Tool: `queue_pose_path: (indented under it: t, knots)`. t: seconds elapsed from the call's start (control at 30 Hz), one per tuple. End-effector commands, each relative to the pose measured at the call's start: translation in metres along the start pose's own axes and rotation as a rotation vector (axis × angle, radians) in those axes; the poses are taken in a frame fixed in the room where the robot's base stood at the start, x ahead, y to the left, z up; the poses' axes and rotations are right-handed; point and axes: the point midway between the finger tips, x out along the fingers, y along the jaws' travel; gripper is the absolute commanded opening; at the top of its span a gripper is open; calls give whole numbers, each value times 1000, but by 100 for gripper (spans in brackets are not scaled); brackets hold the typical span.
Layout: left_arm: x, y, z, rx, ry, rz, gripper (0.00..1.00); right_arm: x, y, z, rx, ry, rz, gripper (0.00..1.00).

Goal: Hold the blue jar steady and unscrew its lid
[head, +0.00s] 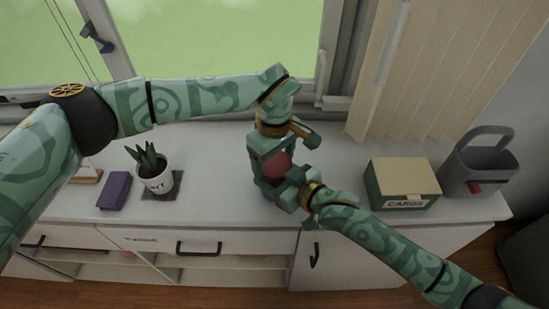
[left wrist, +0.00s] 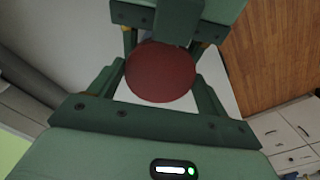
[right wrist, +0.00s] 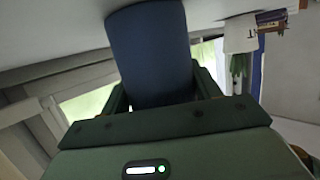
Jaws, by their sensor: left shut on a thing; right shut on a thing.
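The jar's round red lid (head: 277,164) shows between my grippers in the head view. In the left wrist view the lid (left wrist: 160,72) lies between the two fingers of my left gripper (left wrist: 160,88), which is shut on it from above. The blue jar (right wrist: 150,52) stands out clearly in the right wrist view, between the fingers of my right gripper (right wrist: 160,100), which is shut on its body from the side. In the head view most of the jar is hidden behind the grippers. I cannot tell whether the lid is loose on the jar.
The white cabinet top (head: 220,165) holds a potted plant (head: 154,172) and a purple box (head: 114,190) to the left. A green card box (head: 402,184) and a grey watering can (head: 480,165) stand to the right. The window and blinds (head: 425,75) are behind.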

Motion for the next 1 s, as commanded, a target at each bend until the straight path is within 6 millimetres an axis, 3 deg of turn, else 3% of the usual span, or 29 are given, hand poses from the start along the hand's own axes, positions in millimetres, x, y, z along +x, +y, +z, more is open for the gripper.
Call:
queue_pose_path:
  t: [0.2, 0.3, 0.43, 0.67, 0.7, 0.77, 1.0]
  knots:
    - [-1, 0, 0, -564, 0, 1, 50, 0, 0, 0, 0, -1, 0, 0]
    - [-1, 0, 0, -733, 0, 1, 50, 0, 0, 0, 0, -1, 0, 0]
    - [-1, 0, 1, -826, 0, 2, 50, 0, 0, 0, -1, -1, -1, 0]
    - [-1, 0, 1, -831, 0, 2, 50, 0, -1, 0, -1, -1, -1, 0]
    - [-1, 0, 1, -830, 0, 2, 80, 0, -1, 0, -1, -1, -1, 0]
    - [-1, 0, 1, -830, -1, 2, 96, 0, -1, 0, -1, -1, -1, 0]
    - [0, 0, 3, -828, -3, -4, 99, 0, 1, 0, -1, -1, 2, 0]
